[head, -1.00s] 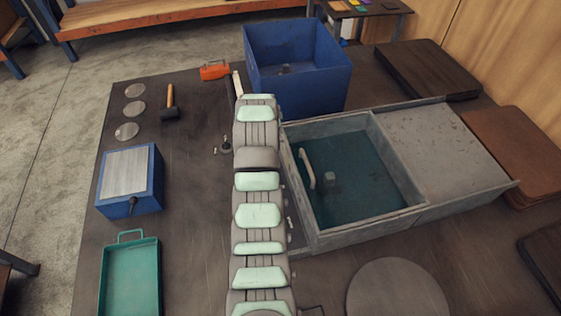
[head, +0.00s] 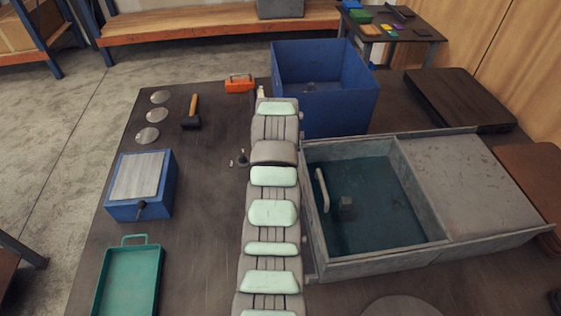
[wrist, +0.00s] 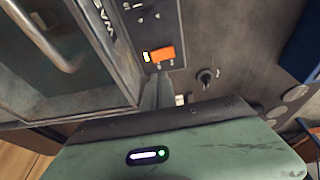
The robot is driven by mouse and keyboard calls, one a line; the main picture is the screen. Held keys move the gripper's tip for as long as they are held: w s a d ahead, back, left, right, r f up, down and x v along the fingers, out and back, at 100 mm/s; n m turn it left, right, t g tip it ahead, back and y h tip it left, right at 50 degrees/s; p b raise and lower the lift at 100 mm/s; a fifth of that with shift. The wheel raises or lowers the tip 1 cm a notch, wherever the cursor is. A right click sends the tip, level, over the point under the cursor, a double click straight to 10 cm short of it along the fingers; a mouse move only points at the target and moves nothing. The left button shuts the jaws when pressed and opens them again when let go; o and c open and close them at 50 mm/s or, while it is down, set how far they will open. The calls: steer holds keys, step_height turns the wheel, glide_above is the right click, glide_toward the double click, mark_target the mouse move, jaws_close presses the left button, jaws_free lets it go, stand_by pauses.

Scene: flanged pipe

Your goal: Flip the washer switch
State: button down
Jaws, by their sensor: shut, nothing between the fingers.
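A panel with partly readable lettering beginning "WAS" (wrist: 104,24) shows in the wrist view, with an orange switch (wrist: 162,54) on it. A small lit mark sits just left of the switch. My gripper (wrist: 158,88) is shut and empty; its grey fingers point up at the switch from just below. I cannot tell whether they touch it. In the head view my arm hides the gripper and the switch.
A grey tub of water (head: 375,205) with a pale handle stands right of my arm. A hammer (head: 191,112), blue box (head: 140,185) and green tray (head: 128,280) are left.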

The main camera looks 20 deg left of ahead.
steer(key=b+x, duration=0.1)
steer(key=x, duration=0.6)
steer(key=shift+f, duration=0.35)
steer(key=shift+w+d+f+b, duration=0.15)
steer(key=shift+f+b, duration=0.35)
steer(key=shift+f, duration=0.45)
steer(key=shift+d+f+b, duration=0.1)
steer(key=shift+f+b, duration=0.4)
steer(key=shift+f, duration=0.45)
steer(key=b, duration=0.2)
steer(key=f+b, duration=0.1)
steer(key=b, duration=0.1)
steer(key=shift+w+d+f, duration=0.15)
steer(key=shift+w+d, duration=0.05)
steer(key=shift+w, duration=0.05)
steer(key=shift+s+r+y, duration=0.1)
steer(key=shift+r+y, duration=0.2)
steer(key=shift+r, duration=0.05)
steer(key=shift+p, duration=0.3)
steer(key=shift+a, duration=0.1)
